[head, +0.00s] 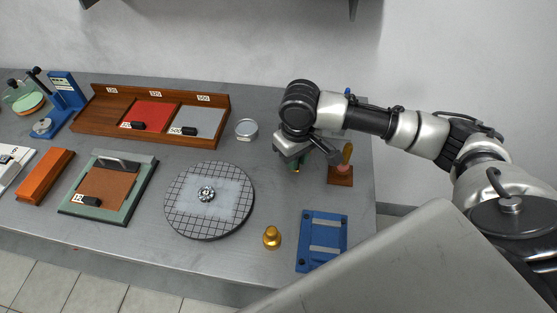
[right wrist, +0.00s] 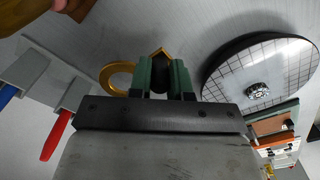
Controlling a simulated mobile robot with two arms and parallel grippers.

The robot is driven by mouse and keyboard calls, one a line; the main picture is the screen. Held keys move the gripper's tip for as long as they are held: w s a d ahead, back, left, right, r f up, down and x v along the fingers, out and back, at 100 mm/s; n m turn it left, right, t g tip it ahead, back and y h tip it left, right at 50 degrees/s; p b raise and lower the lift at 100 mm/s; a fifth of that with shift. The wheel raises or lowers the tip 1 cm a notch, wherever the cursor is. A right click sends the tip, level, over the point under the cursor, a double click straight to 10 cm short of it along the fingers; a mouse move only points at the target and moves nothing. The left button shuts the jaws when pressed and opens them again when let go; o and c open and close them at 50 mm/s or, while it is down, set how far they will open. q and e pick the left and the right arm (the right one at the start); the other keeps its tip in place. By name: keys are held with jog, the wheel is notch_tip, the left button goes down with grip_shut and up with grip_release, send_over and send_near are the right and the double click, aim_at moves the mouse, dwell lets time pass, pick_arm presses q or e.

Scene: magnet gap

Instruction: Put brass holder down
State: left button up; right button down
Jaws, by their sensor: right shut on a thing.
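My right gripper (head: 297,168) is over the back right part of the bench in the head view, pointing down. In the right wrist view its green fingers (right wrist: 160,78) are shut on a brass piece, taken as the brass holder (right wrist: 160,52); its gold edge shows beyond the fingertips. A gold ring (right wrist: 120,80) shows just left of the fingers; I cannot tell whether it is part of the holder. In the head view the gripper hides most of the holder, and its height above the bench is unclear. My left gripper is out of view.
A wooden-handled block (head: 341,172) stands close right of the gripper. A round gridded plate (head: 180,222), a brass knob (head: 271,238) and a blue plate (head: 309,256) lie nearer. A small round tin (head: 246,129) is left. Red-handled (right wrist: 57,135) and blue-handled (right wrist: 9,96) tools show in the wrist view.

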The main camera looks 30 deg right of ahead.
jog(key=w+f, duration=0.1)
jog(key=w+a+f, duration=0.1)
jog(key=w, duration=0.1)
jog(key=w+f, duration=0.1)
jog(key=shift+w+a, duration=0.3)
jog(key=shift+w, duration=0.05)
jog(key=shift+w+a+f, duration=0.2)
jog(key=shift+w+f, duration=0.05)
jog(key=shift+w, duration=0.15)
notch_tip(320, 180, down, 3)
jog(key=shift+f+p, duration=0.1)
jog(key=shift+p, duration=0.4)
jog(key=shift+f, duration=0.35)
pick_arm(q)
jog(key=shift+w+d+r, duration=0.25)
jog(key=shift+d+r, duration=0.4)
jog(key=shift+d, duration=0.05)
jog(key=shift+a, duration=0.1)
pick_arm(e)
jog(key=shift+f, duration=0.15)
jog(key=c, duration=1.1)
grip_release()
jog(key=shift+o, duration=0.2)
